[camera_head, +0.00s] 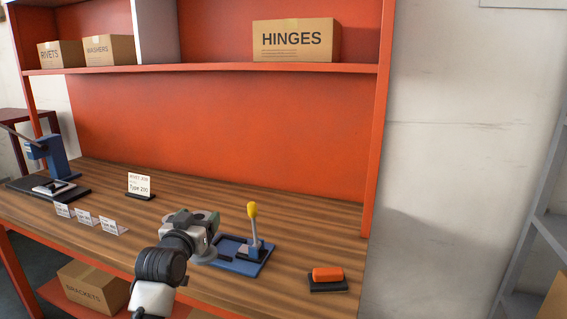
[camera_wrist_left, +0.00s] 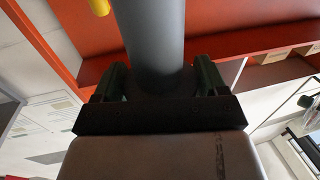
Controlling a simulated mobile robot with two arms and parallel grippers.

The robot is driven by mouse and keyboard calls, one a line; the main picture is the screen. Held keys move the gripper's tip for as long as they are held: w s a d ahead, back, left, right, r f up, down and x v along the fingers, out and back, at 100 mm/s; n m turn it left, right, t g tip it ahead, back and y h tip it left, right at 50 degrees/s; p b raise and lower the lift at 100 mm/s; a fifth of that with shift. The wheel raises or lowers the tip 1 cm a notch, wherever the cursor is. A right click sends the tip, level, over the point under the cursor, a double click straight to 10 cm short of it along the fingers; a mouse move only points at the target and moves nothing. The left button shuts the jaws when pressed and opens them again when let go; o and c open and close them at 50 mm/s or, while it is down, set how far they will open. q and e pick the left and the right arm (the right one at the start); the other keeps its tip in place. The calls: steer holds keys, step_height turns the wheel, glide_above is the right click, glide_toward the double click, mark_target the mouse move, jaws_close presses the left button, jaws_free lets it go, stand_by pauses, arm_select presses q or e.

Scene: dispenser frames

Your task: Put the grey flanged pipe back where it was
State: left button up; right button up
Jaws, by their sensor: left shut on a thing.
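My left gripper (camera_head: 205,224) is shut on the grey flanged pipe (camera_wrist_left: 155,38), which fills the middle of the left wrist view between the two dark fingers. In the head view the gripper is over the front of the wooden workbench, and a grey round edge of the pipe (camera_head: 207,257) shows just below it. The rest of the pipe is hidden by the gripper. Just right of the gripper is a blue fixture (camera_head: 245,263) with a yellow-knobbed lever (camera_head: 252,224) standing upright. I cannot tell whether the pipe touches the fixture. My right gripper is out of view.
An orange block on a black base (camera_head: 328,275) sits at the bench's right. A sign reading Type 200 (camera_head: 140,186) and several small cards (camera_head: 85,218) stand left. A blue lever press (camera_head: 58,158) is at far left. Bare bench lies behind the fixture.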

arm_select(q)
glide_above(205, 257)
step_height(205, 257, down, 4)
steer(key=shift+s+f, duration=0.1)
steer(key=shift+f, duration=0.1)
steer(key=s+f+n+y+p, duration=0.1)
steer(key=s+f, duration=0.3)
steer(key=s, duration=1)
steer(key=s+f+y+p, duration=0.1)
steer(key=s+f, duration=0.4)
steer(key=s, duration=0.9)
steer(key=shift+s+a+n+y, duration=0.15)
steer(key=shift+s+n+y, duration=0.2)
steer(key=shift+n+y, duration=0.05)
